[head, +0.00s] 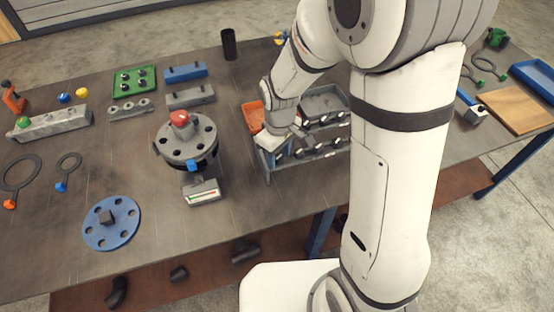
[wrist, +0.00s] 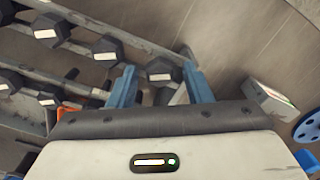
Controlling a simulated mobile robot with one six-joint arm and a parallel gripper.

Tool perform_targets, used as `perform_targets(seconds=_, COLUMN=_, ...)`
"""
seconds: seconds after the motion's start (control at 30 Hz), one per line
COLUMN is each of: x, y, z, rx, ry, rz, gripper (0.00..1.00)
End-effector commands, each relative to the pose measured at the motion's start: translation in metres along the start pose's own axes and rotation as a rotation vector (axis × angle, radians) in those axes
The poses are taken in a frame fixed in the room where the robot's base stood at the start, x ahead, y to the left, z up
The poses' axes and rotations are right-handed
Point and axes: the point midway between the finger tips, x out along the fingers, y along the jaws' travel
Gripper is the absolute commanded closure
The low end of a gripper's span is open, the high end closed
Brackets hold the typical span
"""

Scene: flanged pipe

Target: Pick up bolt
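Several dark hex-head bolts with pale marks sit in a grey rack (head: 268,165), which also shows in the wrist view (wrist: 95,42). One bolt (wrist: 161,71) at the rack's end lies between my gripper's blue fingers in the wrist view, with gaps on both sides of its head. My gripper (wrist: 160,72) is open, low over the rack's left end. In the head view my gripper's fingertips are hard to make out among the bolts. A grey flanged pipe (head: 187,141) with a red knob on top stands left of the rack.
An orange bin (head: 252,117) and a grey bin (head: 326,101) adjoin the rack. A blue flange disc (head: 110,231) lies front left. A black cup (head: 229,45) stands behind. The bench front centre is clear.

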Motion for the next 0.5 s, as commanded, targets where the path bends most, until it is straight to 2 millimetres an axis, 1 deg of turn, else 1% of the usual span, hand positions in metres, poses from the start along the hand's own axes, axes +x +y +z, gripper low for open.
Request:
perform_targets(seconds=0.03, x=-0.0001, y=-0.0001, z=-0.0001, rx=0.0, ry=0.0, rz=0.0, gripper=0.59)
perform_targets(seconds=0.07, x=-0.0002, y=-0.0001, z=-0.0001, rx=0.0, ry=0.0, rz=0.0, gripper=0.61)
perform_targets(seconds=0.5, x=-0.0003, y=-0.0004, z=-0.0003, rx=-0.001, ry=0.0, rz=0.0, gripper=0.97)
